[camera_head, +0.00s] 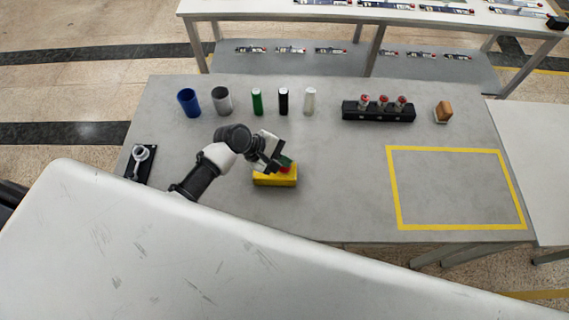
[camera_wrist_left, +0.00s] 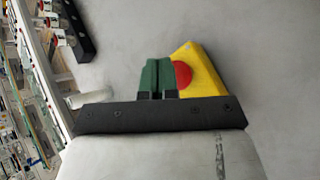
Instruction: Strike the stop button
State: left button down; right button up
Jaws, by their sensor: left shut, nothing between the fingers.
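The stop button is a red dome (camera_head: 284,169) on a yellow box (camera_head: 275,180) that lies on the grey table, left of its middle. In the left wrist view the red button (camera_wrist_left: 182,74) shows beside the green fingertips, partly hidden by them, with the yellow box (camera_wrist_left: 205,72) behind. My left gripper (camera_head: 286,161) is shut and empty, with its fingertips right over or beside the button. I cannot tell whether they touch it. It also shows in the left wrist view (camera_wrist_left: 158,76). My right gripper is not in view.
Behind the box stand a blue cup (camera_head: 189,102), a grey cup (camera_head: 222,100) and green, black and white cylinders. A black rack (camera_head: 378,115) with red-topped items and a wooden block (camera_head: 443,112) stand farther right. The yellow-taped area (camera_head: 460,226) is empty. A pale surface (camera_head: 200,250) fills the foreground.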

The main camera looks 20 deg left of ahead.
pick_arm(q)
jog(key=shift+f, duration=0.35)
jog(key=shift+f, duration=0.55)
dwell(0.5)
jog(key=shift+r, duration=0.15)
jog(key=shift+r+p, duration=0.85)
jog(key=shift+p, duration=0.2)
notch_tip(320, 180, up, 5)
jog(key=p, duration=0.5)
jog(key=shift+r, duration=0.1)
dwell(0.4)
